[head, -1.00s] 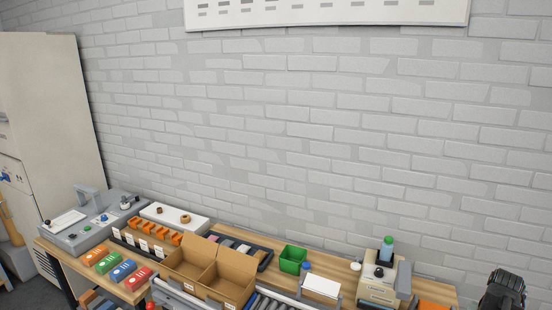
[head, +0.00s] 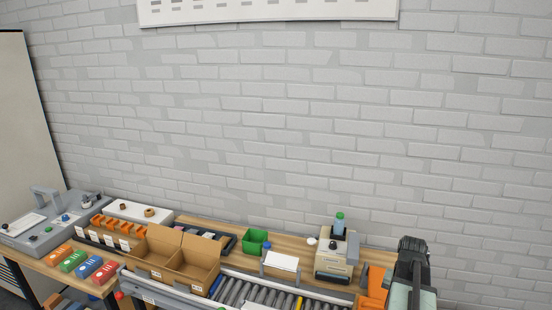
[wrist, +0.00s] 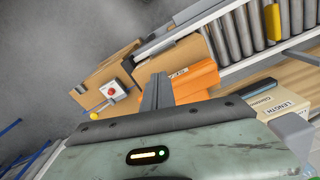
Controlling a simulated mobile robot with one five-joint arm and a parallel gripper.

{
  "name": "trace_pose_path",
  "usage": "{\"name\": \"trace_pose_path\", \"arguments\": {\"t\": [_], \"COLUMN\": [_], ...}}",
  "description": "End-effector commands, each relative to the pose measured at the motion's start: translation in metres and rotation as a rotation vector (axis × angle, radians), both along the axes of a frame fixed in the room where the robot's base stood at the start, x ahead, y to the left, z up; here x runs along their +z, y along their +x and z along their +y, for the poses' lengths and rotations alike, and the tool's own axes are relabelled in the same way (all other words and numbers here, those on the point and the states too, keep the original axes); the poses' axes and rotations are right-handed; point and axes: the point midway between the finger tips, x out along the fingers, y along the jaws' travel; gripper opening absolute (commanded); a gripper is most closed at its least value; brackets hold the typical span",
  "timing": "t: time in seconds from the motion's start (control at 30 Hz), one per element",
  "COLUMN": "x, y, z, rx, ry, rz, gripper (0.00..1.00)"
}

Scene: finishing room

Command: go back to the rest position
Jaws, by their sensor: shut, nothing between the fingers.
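My gripper (wrist: 157,92) shows in the wrist view as a narrow pair of grey fingers pressed together, with nothing between them. The fingers point up the picture from my green wrist housing. Behind them is an orange object (wrist: 197,82); I cannot tell how far off it is. In the head view my arm (head: 412,268) stands at the lower right, and its fingertips are not visible there.
A roller conveyor (head: 252,291) runs along the bench front. A red button (wrist: 111,90) shows in the wrist view. The brick wall is behind.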

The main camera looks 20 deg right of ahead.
Motion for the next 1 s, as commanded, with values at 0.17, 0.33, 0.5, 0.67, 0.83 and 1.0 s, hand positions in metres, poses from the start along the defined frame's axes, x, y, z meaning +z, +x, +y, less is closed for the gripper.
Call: {"name": "trace_pose_path", "arguments": {"t": [0.17, 0.33, 0.5, 0.67, 0.83, 1.0], "x": [0.000, 0.000, 0.000, 0.001, -0.025, -0.062], "y": [0.053, 0.110, 0.141, 0.149, 0.144, 0.131], "z": [0.069, 0.178, 0.288, 0.370, 0.421, 0.417], "rx": [0.168, 0.414, 0.649, 0.818, 0.925, 0.921], "ry": [-0.007, -0.016, -0.022, -0.027, -0.023, -0.006], "rz": [-0.007, -0.020, -0.033, -0.044, -0.041, -0.006], "gripper": [0.00, 0.00, 0.00, 0.00, 0.00, 0.00]}}
